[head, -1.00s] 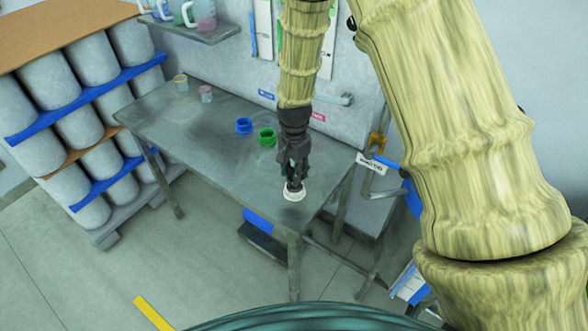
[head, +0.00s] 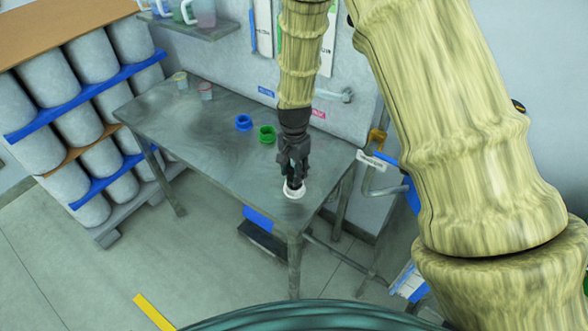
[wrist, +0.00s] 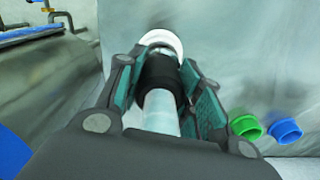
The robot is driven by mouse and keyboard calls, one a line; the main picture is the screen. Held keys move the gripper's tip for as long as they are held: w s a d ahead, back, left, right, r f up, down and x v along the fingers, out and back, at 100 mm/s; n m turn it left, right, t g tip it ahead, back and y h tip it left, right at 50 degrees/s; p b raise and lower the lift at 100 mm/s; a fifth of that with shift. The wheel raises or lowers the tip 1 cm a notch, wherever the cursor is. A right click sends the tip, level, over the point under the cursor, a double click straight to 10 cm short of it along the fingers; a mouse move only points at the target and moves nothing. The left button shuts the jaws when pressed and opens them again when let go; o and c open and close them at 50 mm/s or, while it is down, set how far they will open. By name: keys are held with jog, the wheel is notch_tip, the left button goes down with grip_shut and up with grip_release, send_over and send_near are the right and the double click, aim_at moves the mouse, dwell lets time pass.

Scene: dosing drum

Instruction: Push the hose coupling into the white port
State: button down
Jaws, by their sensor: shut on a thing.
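My gripper (head: 294,178) points down over the near right part of the grey table (head: 215,150). It is shut on the hose coupling, a dark collar (wrist: 159,70) on a pale grey tube (wrist: 160,112) in the wrist view. The white port (head: 294,192) is a white ring on the table directly below the fingertips. In the wrist view the white port (wrist: 162,38) shows at the coupling's far end, and the coupling's lower end meets or enters it. How deep it sits is hidden by the collar and fingers.
A green port (head: 267,134) and a blue port (head: 243,122) stand on the table behind my gripper. A shelf of drums (head: 60,110) is at left. A pipe with a yellow handle (head: 376,140) is at right.

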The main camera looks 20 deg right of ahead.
jog(key=shift+f+b, duration=0.35)
jog(key=shift+f, duration=0.5)
jog(key=c, duration=0.9)
grip_release()
jog(key=shift+r, duration=0.1)
jog(key=shift+r+p, duration=2.45)
jog(key=shift+r, duration=0.95)
